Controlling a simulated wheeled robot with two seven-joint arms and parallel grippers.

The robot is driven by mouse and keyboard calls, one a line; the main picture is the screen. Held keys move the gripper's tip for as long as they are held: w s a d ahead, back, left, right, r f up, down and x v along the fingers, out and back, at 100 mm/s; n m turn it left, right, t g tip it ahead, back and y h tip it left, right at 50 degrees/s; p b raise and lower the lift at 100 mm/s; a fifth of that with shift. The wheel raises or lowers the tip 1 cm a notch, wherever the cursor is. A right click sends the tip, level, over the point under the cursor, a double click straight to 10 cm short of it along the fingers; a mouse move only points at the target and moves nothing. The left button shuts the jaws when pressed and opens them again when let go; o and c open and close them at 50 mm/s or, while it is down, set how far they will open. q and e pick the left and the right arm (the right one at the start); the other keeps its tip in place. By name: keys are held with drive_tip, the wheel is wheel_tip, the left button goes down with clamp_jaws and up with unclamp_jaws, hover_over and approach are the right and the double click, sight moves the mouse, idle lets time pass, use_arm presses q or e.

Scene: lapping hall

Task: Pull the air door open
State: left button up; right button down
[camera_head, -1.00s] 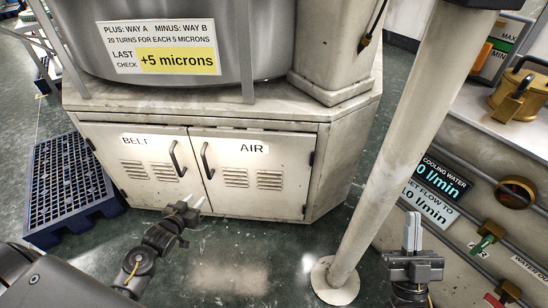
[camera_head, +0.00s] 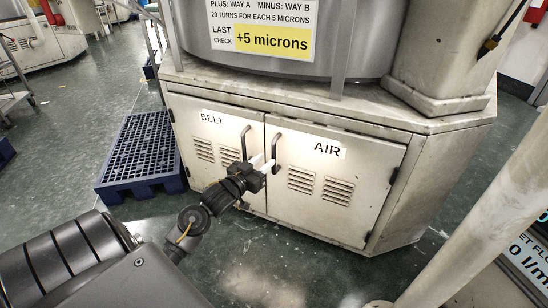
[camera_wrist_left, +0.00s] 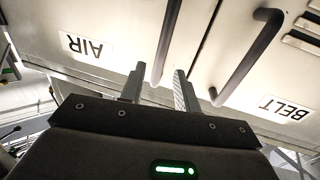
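The air door (camera_head: 335,185) is a worn cream panel labelled AIR, with louvre slots; it looks closed, flush with the belt door. Its dark upright handle (camera_head: 277,150) is near its left edge. My left gripper (camera_head: 264,163) is open at this handle, its pale fingers pointing at it. In the left wrist view the air handle (camera_wrist_left: 172,35) runs down between the two spread fingers (camera_wrist_left: 160,72), with gaps showing on both sides. Whether the fingers reach past the bar is hard to tell. My right gripper is out of view.
The belt door (camera_head: 215,148) with its own handle (camera_head: 244,142) is just left of the air door. A blue slatted pallet (camera_head: 143,150) lies on the floor at left. A thick pale post (camera_head: 480,225) stands at right. Floor in front of the cabinet is open.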

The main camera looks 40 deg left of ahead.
sight(274, 171)
use_arm(q)
drive_tip(key=w+b, duration=0.1)
drive_tip(key=w, duration=0.5)
drive_tip(key=shift+a+b, duration=0.15)
drive_tip(key=shift+b, duration=0.2)
clamp_jaws()
